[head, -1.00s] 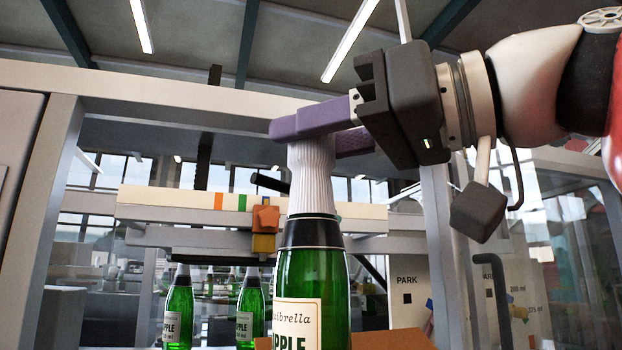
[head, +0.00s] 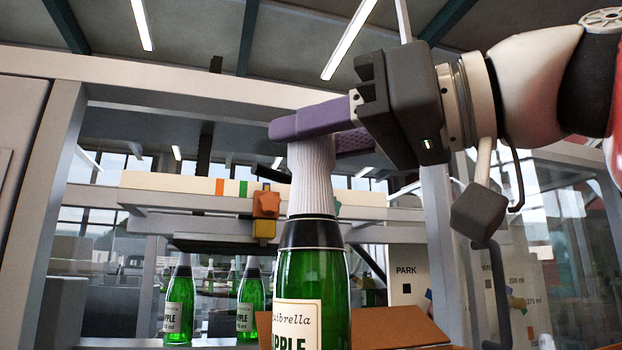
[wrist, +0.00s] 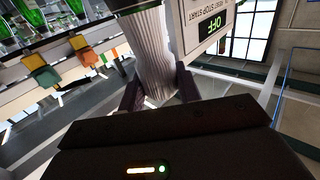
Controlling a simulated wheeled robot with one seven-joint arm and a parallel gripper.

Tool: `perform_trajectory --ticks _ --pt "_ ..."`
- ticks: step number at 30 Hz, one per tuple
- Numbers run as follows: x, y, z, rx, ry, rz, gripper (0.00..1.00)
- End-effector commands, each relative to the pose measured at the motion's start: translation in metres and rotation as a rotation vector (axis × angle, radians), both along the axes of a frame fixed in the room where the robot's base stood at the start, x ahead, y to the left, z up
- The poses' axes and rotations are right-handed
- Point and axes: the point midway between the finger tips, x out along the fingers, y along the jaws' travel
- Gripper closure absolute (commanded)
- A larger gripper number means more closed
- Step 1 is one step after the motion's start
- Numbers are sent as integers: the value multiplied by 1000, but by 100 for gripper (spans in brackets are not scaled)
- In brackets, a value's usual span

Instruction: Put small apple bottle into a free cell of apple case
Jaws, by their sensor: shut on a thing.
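A green bottle (head: 312,275) with a white ribbed cap, a black neck band and a cream label reading "...PPLE" stands upright in the head view. My gripper (head: 318,130) is shut on its white cap from the right, with purple fingers on either side. In the wrist view the ribbed cap (wrist: 152,60) sits between the dark fingers (wrist: 158,95). The bottle's base is below the frame, so I cannot see what is under it. A brown cardboard case (head: 400,328) shows its flaps behind and beside the bottle; its cells are hidden.
Two similar green bottles (head: 180,300) (head: 250,305) stand farther back on the left. A pale beam with orange and yellow blocks (head: 265,215) crosses behind the held bottle. A grey post (head: 447,250) and a "PARK" panel (head: 405,272) stand at right.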

Motion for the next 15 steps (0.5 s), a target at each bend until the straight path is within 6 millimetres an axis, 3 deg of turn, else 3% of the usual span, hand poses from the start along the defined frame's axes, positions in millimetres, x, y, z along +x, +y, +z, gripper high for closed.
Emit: perform_trajectory --ticks 15 --pt "-1 0 -13 1 -2 0 100"
